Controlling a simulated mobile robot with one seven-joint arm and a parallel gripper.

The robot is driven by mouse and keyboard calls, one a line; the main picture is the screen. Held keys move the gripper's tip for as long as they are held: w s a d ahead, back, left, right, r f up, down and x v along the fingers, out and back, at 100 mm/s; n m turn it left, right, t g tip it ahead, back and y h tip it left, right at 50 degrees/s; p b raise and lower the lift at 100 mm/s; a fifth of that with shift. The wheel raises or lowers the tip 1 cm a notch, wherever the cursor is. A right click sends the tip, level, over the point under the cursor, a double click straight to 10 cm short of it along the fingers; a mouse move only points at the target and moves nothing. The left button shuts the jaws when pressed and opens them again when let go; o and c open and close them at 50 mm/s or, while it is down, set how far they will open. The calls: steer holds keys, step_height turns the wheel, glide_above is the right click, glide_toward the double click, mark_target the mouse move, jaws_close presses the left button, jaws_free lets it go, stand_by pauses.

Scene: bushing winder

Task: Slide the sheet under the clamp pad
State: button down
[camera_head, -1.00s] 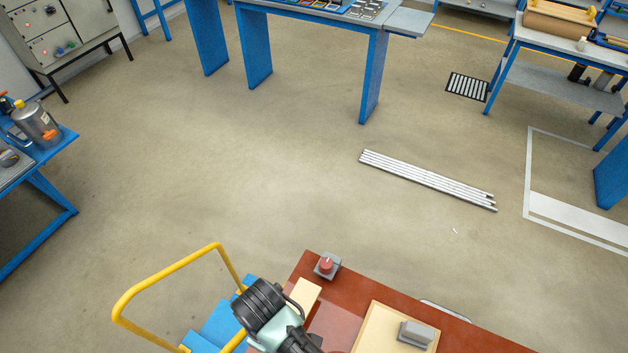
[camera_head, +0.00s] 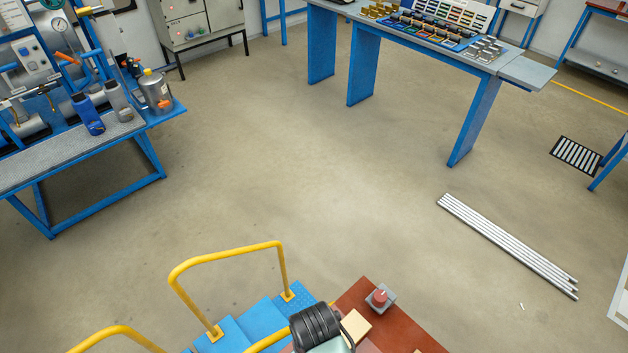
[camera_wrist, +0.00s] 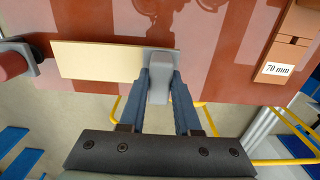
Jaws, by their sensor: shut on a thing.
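In the wrist view my gripper (camera_wrist: 160,76) is shut on a grey block (camera_wrist: 158,90), with one dark finger on each side of it. The block meets the right part of a flat cream sheet (camera_wrist: 98,62), which lies on or just above a red-brown top (camera_wrist: 115,20). I cannot tell whether the block is fixed to the sheet. In the head view a cream piece (camera_head: 357,325), likely the same sheet, shows beside my arm; the gripper is hidden there. I cannot make out the clamp pad for certain.
A red button on a grey box (camera_head: 379,298) stands near the sheet. A wooden block (camera_wrist: 292,35) with a "70 mm" label is at right in the wrist view. Yellow rails (camera_head: 230,255) and blue steps (camera_head: 255,322) adjoin the top. Metal bars (camera_head: 508,245) lie on open floor.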

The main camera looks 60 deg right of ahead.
step_height(320, 180, down, 2)
steer(key=shift+f+b, duration=0.25)
steer(key=shift+b, duration=0.35)
steer(key=shift+s+d, duration=0.25)
steer(key=shift+d, duration=0.8)
steer(key=shift+s+d, duration=0.3)
steer(key=shift+d, duration=0.75)
steer(key=shift+s+d, duration=0.25)
steer(key=shift+d, duration=0.8)
steer(key=shift+f+b, duration=0.25)
steer(key=shift+b, duration=0.05)
steer(key=c, duration=0.5)
jaws_free()
steer(key=shift+c, duration=0.2)
step_height(320, 180, up, 13)
steer(key=shift+p, duration=0.3)
steer(key=shift+w, duration=0.1)
